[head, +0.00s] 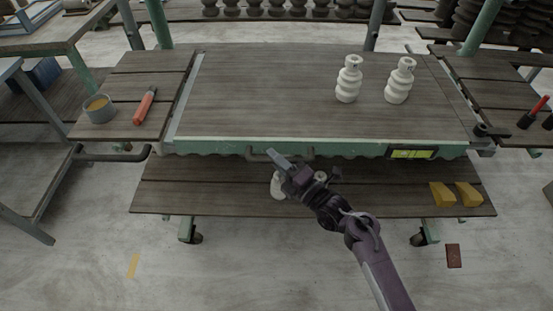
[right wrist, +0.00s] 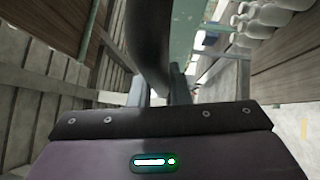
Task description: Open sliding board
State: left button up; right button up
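The sliding board (head: 270,95) is a wide grey-brown wooden top on a green frame. A dark bar handle (head: 308,155) sits on its front edge, partly hidden by my right gripper. My right gripper (head: 279,158) is at this handle, its arm reaching up from the lower right. In the right wrist view a dark curved bar (right wrist: 150,45) runs down in front of the gripper. The two fingers (right wrist: 158,92) show apart on either side of its lower end. I cannot tell whether they touch it. My left gripper is not in view.
Two white ribbed insulators (head: 348,80) (head: 399,82) stand on the board's right. A lower wooden shelf (head: 220,190) holds yellow wedges (head: 442,194) and a white piece (head: 277,186). A side shelf holds a grey pot (head: 99,110) and an orange-handled tool (head: 145,105). The floor in front is mostly free.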

grip_shut()
jog(key=s+p, duration=0.7)
jog(key=s, duration=2.1)
jog(key=shift+s, duration=0.4)
jog(key=o, duration=0.6)
grip_release()
jog(key=shift+c, duration=0.2)
jog(key=shift+d, duration=0.1)
